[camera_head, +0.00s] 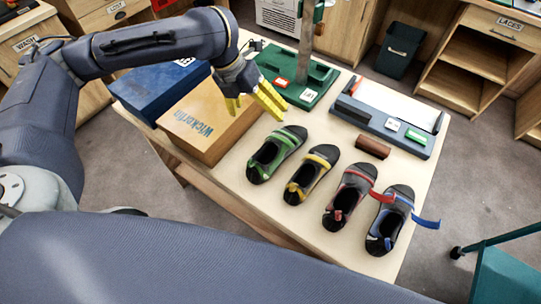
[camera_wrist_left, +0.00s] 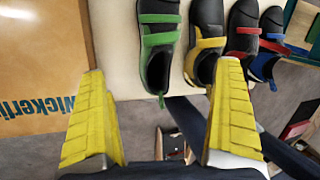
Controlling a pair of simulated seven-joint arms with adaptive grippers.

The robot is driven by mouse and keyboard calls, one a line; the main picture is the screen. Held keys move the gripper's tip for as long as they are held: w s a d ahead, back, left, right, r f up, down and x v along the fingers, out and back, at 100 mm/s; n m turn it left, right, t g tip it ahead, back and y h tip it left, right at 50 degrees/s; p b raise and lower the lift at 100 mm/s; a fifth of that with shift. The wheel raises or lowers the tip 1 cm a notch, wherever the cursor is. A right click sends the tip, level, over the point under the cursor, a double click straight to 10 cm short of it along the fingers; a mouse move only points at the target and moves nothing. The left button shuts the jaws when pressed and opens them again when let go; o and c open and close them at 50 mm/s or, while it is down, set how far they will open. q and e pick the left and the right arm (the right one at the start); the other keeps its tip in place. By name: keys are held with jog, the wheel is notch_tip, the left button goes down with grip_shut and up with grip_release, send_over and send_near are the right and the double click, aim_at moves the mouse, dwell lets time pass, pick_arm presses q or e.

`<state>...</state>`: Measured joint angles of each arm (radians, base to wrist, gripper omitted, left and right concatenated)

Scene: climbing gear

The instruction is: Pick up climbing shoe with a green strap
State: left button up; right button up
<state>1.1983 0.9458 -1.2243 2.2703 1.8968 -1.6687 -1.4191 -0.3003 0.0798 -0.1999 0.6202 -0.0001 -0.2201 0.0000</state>
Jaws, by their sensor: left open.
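The climbing shoe with a green strap (camera_head: 276,152) lies on the table, the leftmost shoe of the row in the head view. In the left wrist view the green-strapped shoe (camera_wrist_left: 159,45) is at the top, beyond and between my fingers. My right gripper is not in view.
Shoes with yellow (camera_head: 312,175), red (camera_head: 349,196) and blue (camera_head: 391,219) straps lie to the right. A Wickerlin-type cardboard box (camera_head: 197,145) and a blue box (camera_head: 150,95) stand left.

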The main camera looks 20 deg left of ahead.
aim_at(273, 141)
pick_arm(q)
jog(key=x, duration=1.1)
jog(key=shift+s+f, duration=0.15)
jog(key=shift+s, duration=0.2)
jog(key=shift+x, duration=3.1)
jog(key=shift+a, duration=0.15)
jog(key=c, duration=1.4)
jog(key=shift+o, duration=0.2)
